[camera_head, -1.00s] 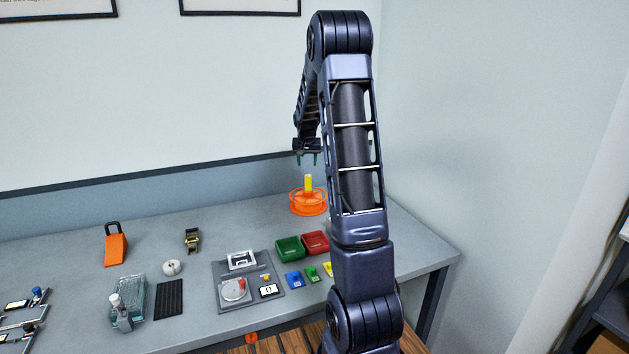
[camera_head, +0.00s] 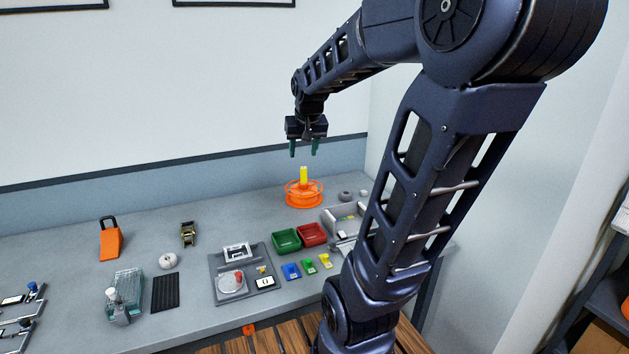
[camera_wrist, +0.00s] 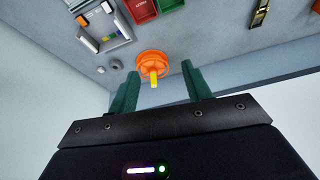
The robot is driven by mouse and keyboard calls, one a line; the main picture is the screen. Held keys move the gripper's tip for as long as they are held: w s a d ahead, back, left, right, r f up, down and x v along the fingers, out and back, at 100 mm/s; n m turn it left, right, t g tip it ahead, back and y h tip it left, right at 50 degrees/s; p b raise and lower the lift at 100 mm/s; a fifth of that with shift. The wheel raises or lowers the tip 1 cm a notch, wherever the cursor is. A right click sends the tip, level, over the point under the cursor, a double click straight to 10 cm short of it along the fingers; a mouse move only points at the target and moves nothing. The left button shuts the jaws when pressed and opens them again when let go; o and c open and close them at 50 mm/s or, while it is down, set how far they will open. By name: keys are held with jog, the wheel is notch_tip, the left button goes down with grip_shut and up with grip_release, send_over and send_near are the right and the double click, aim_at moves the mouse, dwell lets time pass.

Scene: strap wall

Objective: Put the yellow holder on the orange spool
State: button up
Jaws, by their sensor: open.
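The orange spool (camera_head: 304,197) stands near the back of the table; it also shows in the wrist view (camera_wrist: 152,61). The yellow holder (camera_head: 304,176) stands upright at the middle of the spool and rises above it. In the wrist view the yellow holder (camera_wrist: 154,79) shows between my fingers, farther away than they are. My gripper (camera_head: 304,149) is open and empty, with green fingers pointing down above the holder and apart from it. Whether the holder is fully seated on the spool cannot be told.
A green bin (camera_head: 286,241) and a red bin (camera_head: 311,234) stand in front of the spool. A grey box (camera_head: 343,218) of small parts is at the right. A scale tray (camera_head: 243,274) lies nearer the front edge.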

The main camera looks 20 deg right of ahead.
jog(key=s+a+f+n, duration=0.1)
jog(key=s+a+f, duration=0.1)
jog(key=s, duration=1.3)
jog(key=shift+s+a+f+n, duration=0.2)
jog(key=shift+s+a+n, duration=0.15)
jog(key=shift+a, duration=0.25)
